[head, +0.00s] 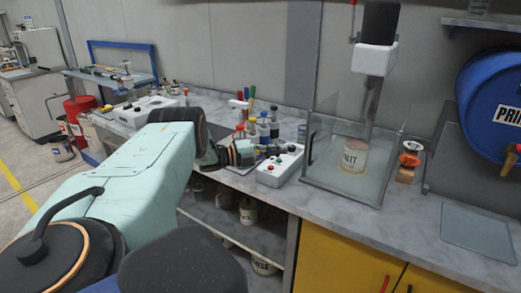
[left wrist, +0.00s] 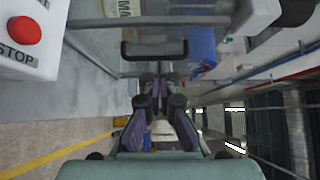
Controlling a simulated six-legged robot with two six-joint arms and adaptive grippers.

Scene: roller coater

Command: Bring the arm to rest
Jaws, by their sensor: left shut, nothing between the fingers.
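My left arm (head: 140,165) reaches in from the left in the head view, bent at its elbow over the front of the bench. Its wrist end (head: 238,153) is beside a white control box (head: 280,168); the fingers are hard to make out there. In the left wrist view my left gripper (left wrist: 159,82) shows its dark fingers together, with nothing between them. A dark bar handle (left wrist: 155,49) appears just beyond the fingertips; I cannot tell whether they touch it. My right gripper is in neither view.
A clear guard (head: 318,178) surrounds a labelled pot (head: 353,156) under a mixer (head: 374,60). The control box's red stop button (left wrist: 24,30) is close in the wrist view. Several bottles stand behind the wrist. A blue drum (head: 490,105) is at the right. The grey worktop (head: 420,215) is partly bare.

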